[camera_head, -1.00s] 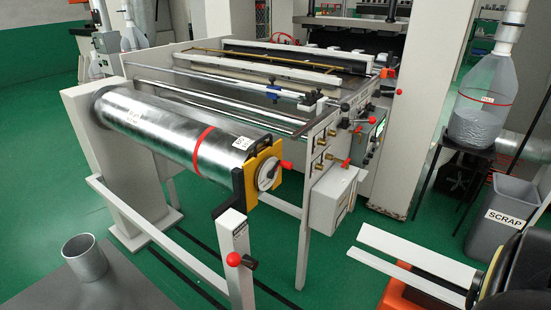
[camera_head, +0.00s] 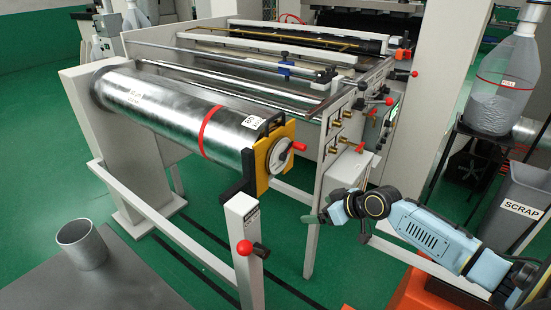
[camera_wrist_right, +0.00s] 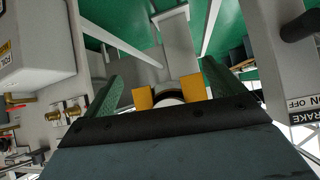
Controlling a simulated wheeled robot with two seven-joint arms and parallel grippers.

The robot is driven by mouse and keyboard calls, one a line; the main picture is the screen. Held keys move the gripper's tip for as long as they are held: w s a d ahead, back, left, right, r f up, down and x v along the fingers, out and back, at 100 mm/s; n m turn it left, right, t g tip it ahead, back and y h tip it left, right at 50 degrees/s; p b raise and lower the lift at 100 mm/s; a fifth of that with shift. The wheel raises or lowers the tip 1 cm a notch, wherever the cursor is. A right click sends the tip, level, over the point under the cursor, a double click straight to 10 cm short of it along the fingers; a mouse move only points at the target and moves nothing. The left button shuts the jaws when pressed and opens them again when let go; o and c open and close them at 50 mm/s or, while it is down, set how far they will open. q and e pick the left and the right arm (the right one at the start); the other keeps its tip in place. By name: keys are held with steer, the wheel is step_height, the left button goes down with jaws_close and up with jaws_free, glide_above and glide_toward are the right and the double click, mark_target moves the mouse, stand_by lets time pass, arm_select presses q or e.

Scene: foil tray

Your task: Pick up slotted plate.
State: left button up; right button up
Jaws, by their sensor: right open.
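The yellow slotted plate (camera_head: 261,162) stands upright at the near end of the shiny foil roll (camera_head: 175,115), around a pale round hub with a red handle. In the right wrist view, two yellow parts of the slotted plate (camera_wrist_right: 193,88) show on either side of the pale hub. My right gripper (camera_head: 328,207) is open and empty, right of the plate and apart from it in the head view. In the right wrist view its green fingers (camera_wrist_right: 164,72) frame the plate, which lies beyond them. My left gripper is not in view.
A post with a red knob (camera_head: 244,247) stands in front of the roll's end. The machine's side panel (camera_head: 345,125), with brass fittings and red knobs, is close behind my right gripper. A grey table with a metal cup (camera_head: 80,243) is at lower left. A scrap bin (camera_head: 513,205) is at right.

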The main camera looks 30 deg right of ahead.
steer(key=w+d+r+n+t+y, duration=0.1)
steer(key=w+r+t+y, duration=0.15)
steer(key=r, duration=0.95)
steer(key=w+d+r+n+t+y, duration=0.1)
steer(key=w+r, duration=0.2)
steer(key=r, duration=0.9)
glide_toward(272, 124)
steer(key=shift+h, duration=0.25)
steer(key=x, duration=0.6)
steer(key=shift+a, duration=0.3)
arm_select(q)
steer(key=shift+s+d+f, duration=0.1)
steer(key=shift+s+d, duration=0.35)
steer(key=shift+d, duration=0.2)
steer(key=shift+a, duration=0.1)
arm_select(e)
steer(key=shift+c, duration=0.3)
